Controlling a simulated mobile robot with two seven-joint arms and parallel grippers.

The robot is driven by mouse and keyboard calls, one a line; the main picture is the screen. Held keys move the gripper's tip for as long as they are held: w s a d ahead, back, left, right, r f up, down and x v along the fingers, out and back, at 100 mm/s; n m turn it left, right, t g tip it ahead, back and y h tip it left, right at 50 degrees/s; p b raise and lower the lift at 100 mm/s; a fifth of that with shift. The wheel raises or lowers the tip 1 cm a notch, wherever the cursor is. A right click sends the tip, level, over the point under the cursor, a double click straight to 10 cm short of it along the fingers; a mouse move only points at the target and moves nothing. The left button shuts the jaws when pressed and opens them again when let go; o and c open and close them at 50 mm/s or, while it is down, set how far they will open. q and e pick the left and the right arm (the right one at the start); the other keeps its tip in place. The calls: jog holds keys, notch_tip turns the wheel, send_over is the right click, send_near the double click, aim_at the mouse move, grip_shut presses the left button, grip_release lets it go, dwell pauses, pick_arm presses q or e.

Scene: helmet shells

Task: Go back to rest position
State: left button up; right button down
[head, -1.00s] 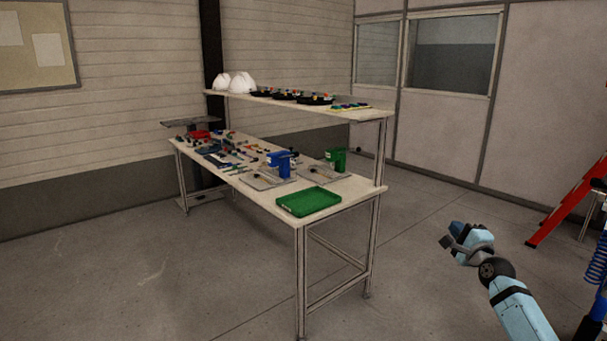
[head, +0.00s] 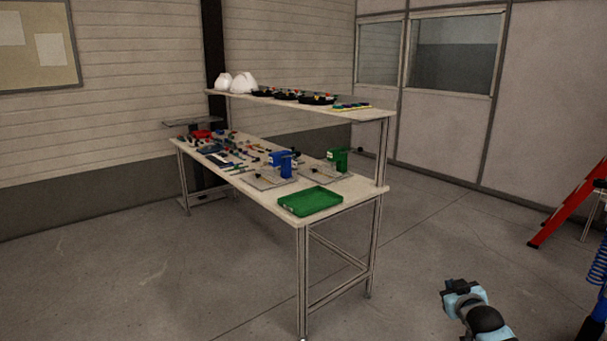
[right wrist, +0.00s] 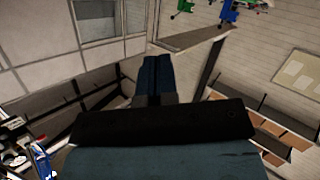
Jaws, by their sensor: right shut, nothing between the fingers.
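My right gripper (head: 457,287) is at the lower right of the head view, out over bare floor and well apart from the workbench. In the right wrist view its fingers (right wrist: 153,78) are together with nothing between them. My left gripper is not in view. The white workbench (head: 255,200) stands in the middle of the head view. White helmet shells (head: 243,82) sit on the upper shelf (head: 350,112).
A red ladder (head: 570,205) stands at the right edge. Several small tools and parts lie on the far part of the bench. Dark trays (head: 317,99) line the shelf. The floor (head: 420,230) between the bench and my right arm is clear.

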jog(key=s+a+f+g+y, duration=0.1)
jog(key=s+a+f, duration=0.5)
jog(key=s, duration=0.4)
jog(key=s+a+f+g+y, duration=0.15)
jog(key=s+a+f, duration=0.35)
jog(key=s, duration=0.6)
jog(key=s+a+f+g+y, duration=0.1)
jog(key=s+a+f, duration=0.5)
jog(key=s, duration=0.4)
jog(key=s+a+g, duration=0.1)
jog(key=s+a, duration=0.2)
jog(key=s, duration=0.8)
pick_arm(q)
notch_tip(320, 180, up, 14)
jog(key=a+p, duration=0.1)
jog(key=p, duration=1.6)
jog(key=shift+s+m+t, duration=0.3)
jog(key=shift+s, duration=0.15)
pick_arm(e)
notch_tip(320, 180, up, 14)
jog(key=shift+s+d+r, duration=0.2)
jog(key=shift+s+d, duration=0.05)
jog(key=shift+d, duration=0.2)
jog(key=shift+y, duration=0.25)
